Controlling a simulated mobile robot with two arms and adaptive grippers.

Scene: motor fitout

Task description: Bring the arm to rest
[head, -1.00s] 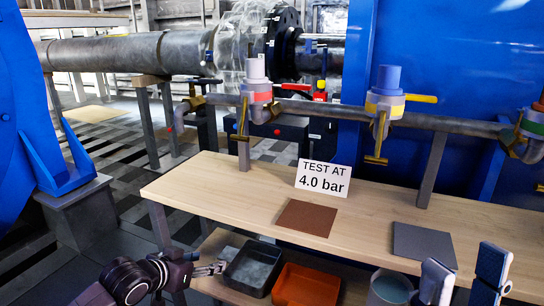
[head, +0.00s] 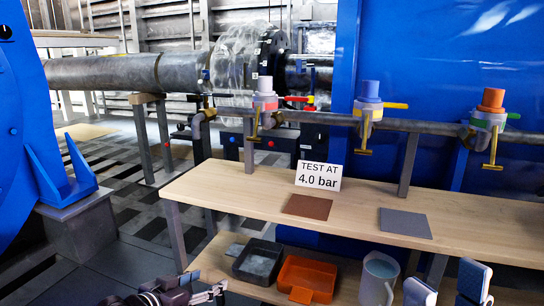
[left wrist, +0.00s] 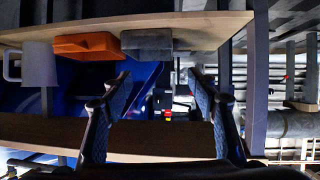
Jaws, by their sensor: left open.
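My left gripper (head: 212,294) is low at the bottom edge of the head view, left of and below the lower shelf; much of it is cut off. In the left wrist view its two fingers (left wrist: 160,85) are apart with nothing between them. My right gripper (head: 446,284) shows at the lower right of the head view as two upright blue and white fingertips, apart, with nothing seen between them. The rest of that gripper is out of frame.
A wooden bench (head: 250,190) carries a "TEST AT 4.0 bar" sign (head: 318,176), a brown mat (head: 307,207) and a grey mat (head: 405,223). The lower shelf holds a grey tray (head: 258,262), an orange tray (head: 306,278) and a pitcher (head: 378,280). Valves line the pipe behind.

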